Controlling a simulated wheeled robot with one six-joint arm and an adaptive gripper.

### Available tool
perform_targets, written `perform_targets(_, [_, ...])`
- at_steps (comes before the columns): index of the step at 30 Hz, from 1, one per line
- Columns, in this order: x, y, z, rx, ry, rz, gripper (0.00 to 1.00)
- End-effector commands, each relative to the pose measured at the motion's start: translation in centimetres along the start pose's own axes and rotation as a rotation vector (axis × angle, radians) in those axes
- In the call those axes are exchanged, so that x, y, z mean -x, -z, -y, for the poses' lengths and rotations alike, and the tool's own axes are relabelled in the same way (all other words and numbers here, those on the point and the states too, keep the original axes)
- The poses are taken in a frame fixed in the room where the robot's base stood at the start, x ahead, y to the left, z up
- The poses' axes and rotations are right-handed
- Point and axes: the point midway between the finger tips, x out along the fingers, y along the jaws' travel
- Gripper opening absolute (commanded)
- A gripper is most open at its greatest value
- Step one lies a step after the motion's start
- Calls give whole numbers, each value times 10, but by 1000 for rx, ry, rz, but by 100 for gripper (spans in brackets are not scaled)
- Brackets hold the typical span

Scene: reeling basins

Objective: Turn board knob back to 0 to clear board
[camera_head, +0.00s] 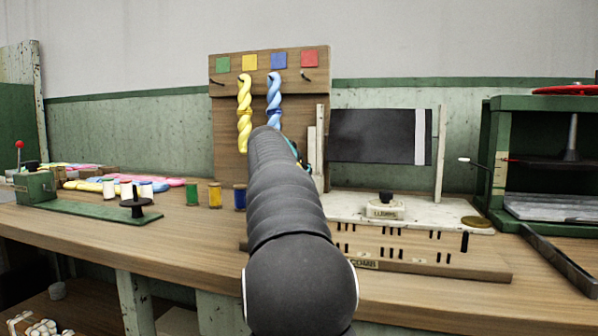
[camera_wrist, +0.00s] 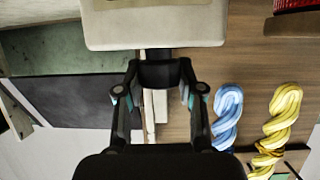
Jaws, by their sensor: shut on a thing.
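The black board (camera_head: 375,136) stands between two pale posts, with a white strip near its right end. In the wrist view, which is upside down, the board (camera_wrist: 75,102) is at the left. My gripper (camera_wrist: 163,73) is shut on a dark knob-like part against a cream block (camera_wrist: 155,22). I cannot make out the knob's outline or any scale on it. In the head view my arm hides most of my gripper (camera_head: 296,150), which is left of the board's left post. A labelled cream box with a black top (camera_head: 385,207) sits on the white base below the board.
A yellow skein (camera_head: 244,115) and a blue skein (camera_head: 273,95) hang on a wooden rack (camera_head: 228,140), close to my gripper. Several thread spools stand on the bench at left. A green press frame (camera_head: 492,150) stands at right, with a dark bar (camera_head: 560,262) before it.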

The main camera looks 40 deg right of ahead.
Motion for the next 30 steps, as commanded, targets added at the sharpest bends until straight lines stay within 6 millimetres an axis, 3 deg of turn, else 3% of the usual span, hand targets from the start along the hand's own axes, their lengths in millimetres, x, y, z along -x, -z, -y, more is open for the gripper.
perform_targets(12, [1, 4, -2, 82, 202, 1, 3])
perform_targets(30, [0, 2, -1, 153, 374, 0, 3])
